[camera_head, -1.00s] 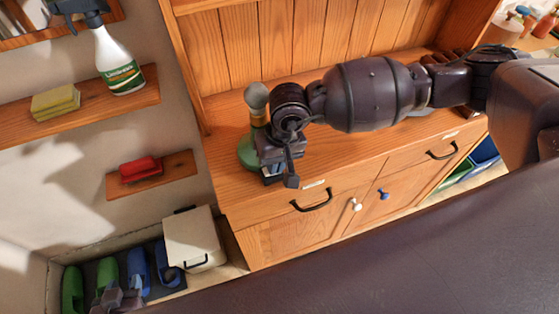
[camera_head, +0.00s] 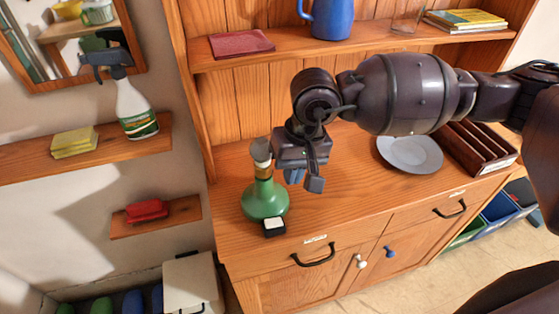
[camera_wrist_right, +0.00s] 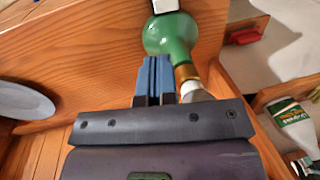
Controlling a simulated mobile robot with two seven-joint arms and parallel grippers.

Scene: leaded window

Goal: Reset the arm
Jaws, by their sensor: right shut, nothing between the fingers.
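My right gripper (camera_head: 296,176) is shut and empty, held above the wooden cabinet top (camera_head: 345,190). Its blue fingers also show in the right wrist view (camera_wrist_right: 154,80), pressed together. A green bottle (camera_head: 265,200) with a gold band and a grey rounded top stands upright just left of the gripper in the head view. It also shows in the right wrist view (camera_wrist_right: 170,38), beyond and beside the fingers. I cannot tell from the frames whether they touch. My left gripper is not in view.
A small black-and-white box (camera_head: 274,227) sits before the bottle. A grey plate (camera_head: 410,154) and a dark slotted rack (camera_head: 475,150) stand to the right. A shelf above holds a red book (camera_head: 241,43) and a blue jug (camera_head: 333,18). A spray bottle (camera_head: 134,108) stands on the left wall shelf.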

